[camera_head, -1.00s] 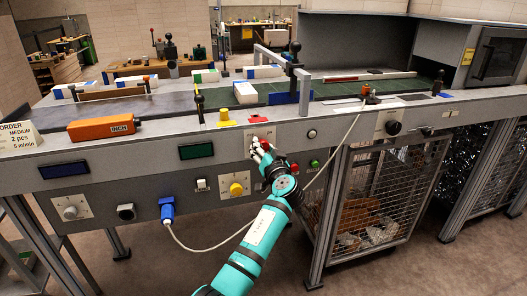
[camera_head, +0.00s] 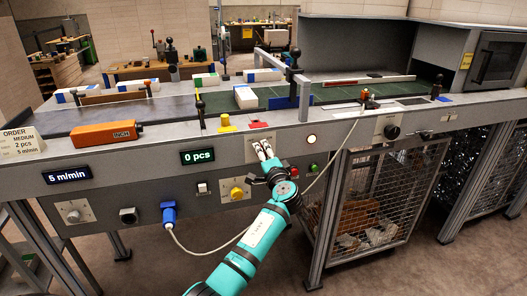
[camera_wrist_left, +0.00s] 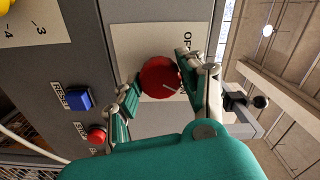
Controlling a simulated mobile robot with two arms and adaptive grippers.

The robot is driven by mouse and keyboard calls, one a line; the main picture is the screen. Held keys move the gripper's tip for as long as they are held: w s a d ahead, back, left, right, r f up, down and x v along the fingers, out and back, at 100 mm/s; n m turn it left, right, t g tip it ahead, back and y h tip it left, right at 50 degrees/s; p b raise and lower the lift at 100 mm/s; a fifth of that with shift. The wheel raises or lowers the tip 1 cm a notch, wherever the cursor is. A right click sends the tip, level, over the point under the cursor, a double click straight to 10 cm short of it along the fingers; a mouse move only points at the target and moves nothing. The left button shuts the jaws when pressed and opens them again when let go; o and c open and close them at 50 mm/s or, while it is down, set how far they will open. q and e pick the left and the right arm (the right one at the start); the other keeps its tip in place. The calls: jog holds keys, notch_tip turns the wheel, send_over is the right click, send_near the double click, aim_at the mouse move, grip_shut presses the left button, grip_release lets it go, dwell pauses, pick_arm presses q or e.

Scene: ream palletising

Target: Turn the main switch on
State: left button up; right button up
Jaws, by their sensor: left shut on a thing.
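The main switch is a round red knob (camera_wrist_left: 156,72) on a pale plate (camera_wrist_left: 124,38) in the left wrist view. Part of an "OFF" label shows at the plate's edge; a finger covers some of the lettering. My left gripper (camera_wrist_left: 161,86) has its fingers on opposite sides of the knob and is shut on it. In the head view my left gripper (camera_head: 265,150) is at the switch plate on the front panel and mostly hides the knob. The right gripper is not in view.
The speed display (camera_head: 67,174) reads 5 m/min and the count display (camera_head: 197,156) reads 0 pcs. A round lamp (camera_head: 311,139) glows white. A yellow knob (camera_head: 238,193) and a red button (camera_head: 295,171) flank my wrist. A pale cable (camera_head: 335,153) hangs nearby.

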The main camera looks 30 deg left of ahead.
pick_arm(q)
jog(key=shift+r+m+p, duration=0.1)
jog(key=shift+m+p, duration=0.5)
jog(key=shift+m, duration=0.9)
jog(key=o, duration=1.2)
jog(key=v, duration=1.2)
